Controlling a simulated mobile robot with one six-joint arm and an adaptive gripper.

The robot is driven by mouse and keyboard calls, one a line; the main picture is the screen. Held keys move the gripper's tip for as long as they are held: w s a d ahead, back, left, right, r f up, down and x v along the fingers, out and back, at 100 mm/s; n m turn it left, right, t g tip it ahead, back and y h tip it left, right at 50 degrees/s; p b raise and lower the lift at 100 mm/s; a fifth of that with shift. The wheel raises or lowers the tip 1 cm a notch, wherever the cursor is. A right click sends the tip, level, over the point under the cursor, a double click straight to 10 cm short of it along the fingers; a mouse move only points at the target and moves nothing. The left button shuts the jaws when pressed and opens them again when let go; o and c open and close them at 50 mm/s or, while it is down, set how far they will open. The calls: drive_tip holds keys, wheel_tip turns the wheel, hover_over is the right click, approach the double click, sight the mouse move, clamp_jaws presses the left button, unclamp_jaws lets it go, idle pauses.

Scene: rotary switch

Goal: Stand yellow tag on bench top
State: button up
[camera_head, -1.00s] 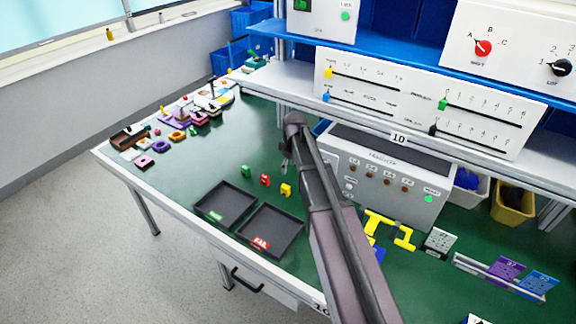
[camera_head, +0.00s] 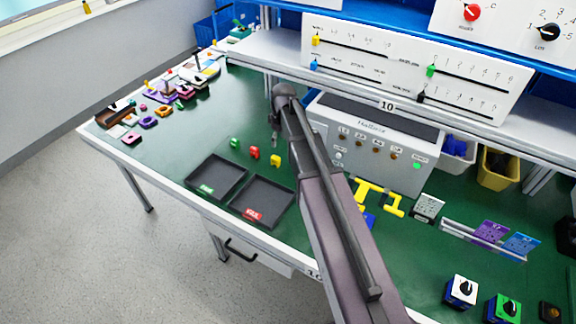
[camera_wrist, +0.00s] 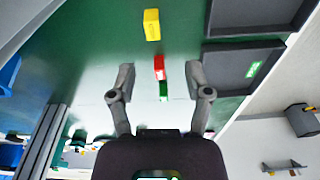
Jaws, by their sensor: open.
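The yellow tag (camera_head: 276,160) is a small block on the green bench top (camera_head: 225,110), right of a red tag (camera_head: 254,153) and a green tag (camera_head: 234,143). In the wrist view the yellow tag (camera_wrist: 151,24) is at the top, apart from my gripper. I cannot tell if it stands or lies. My gripper (camera_wrist: 160,78) is open and empty, its fingers spread on either side of the red tag (camera_wrist: 159,67) and green tag (camera_wrist: 163,91) in the picture. In the head view my gripper (camera_head: 275,138) is small and points down above the bench, near the tags.
Two dark trays, a green-labelled one (camera_head: 233,164) and a red-labelled one (camera_head: 287,190), lie in front of the tags. A grey instrument box (camera_head: 375,150) stands behind right. Yellow brackets (camera_head: 378,190) lie right of my arm. Bench left of the tags is clear.

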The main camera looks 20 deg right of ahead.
drive_tip(key=s+m, duration=0.8)
drive_tip(key=s, duration=1.4)
drive_tip(key=shift+a+g+h, duration=0.25)
drive_tip(key=shift+g+h, duration=0.15)
